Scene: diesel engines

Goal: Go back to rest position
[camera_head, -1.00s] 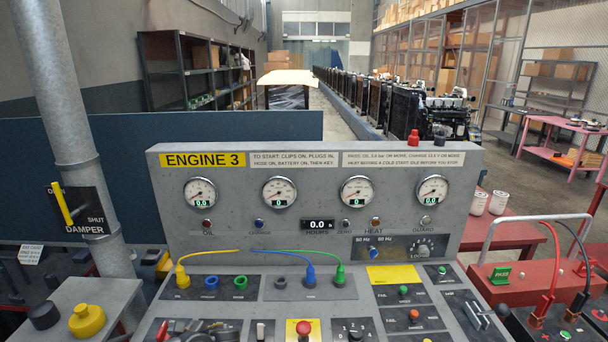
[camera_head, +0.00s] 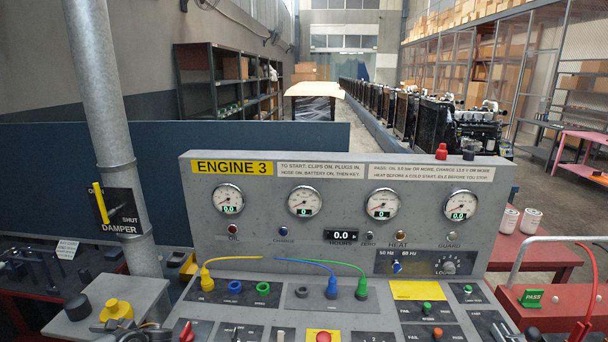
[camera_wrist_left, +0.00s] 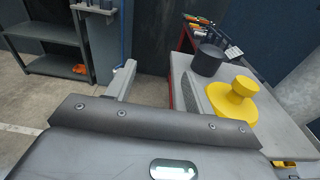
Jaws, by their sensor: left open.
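My left gripper (camera_wrist_left: 158,88) is open in the left wrist view, with its two fingers apart and nothing between them. Its right finger is beside the grey side box (camera_wrist_left: 198,66), which carries a yellow cap-like part (camera_wrist_left: 236,98) and a black one (camera_wrist_left: 207,61). The fingertips are not clear there. My right gripper is not in view. The Engine 3 console (camera_head: 335,236) fills the middle.
A grey pipe with a damper lever (camera_head: 101,203) rises at the left. Yellow, blue and green plugs with leads (camera_head: 362,289) sit on the console. A red unit (camera_head: 555,309) with a red cable stands at the right. A grey shelf (camera_wrist_left: 48,38) stands beyond open floor.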

